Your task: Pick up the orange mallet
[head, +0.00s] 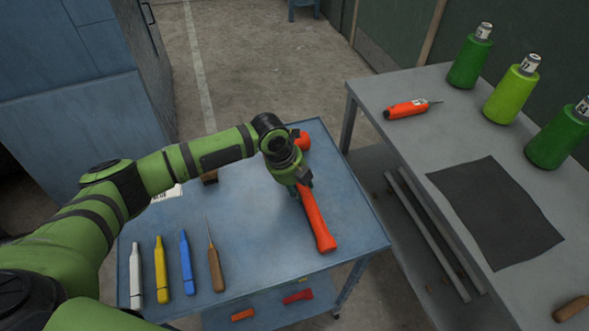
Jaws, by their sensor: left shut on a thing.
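The orange mallet (317,220) is at the right side of the blue cart's top (262,249). Its handle points toward the near right corner, and part of its head (301,140) shows beyond my wrist. My left gripper (304,186) is over the mallet and shut on its upper handle. The wrist hides the part between head and handle. I cannot tell whether the mallet touches the cart top or is slightly raised. My right gripper is not in view.
A grey bench (395,152) at right holds green bottles (511,94), a dark mat (494,212) and an orange screwdriver (406,109). The cart's middle is clear.

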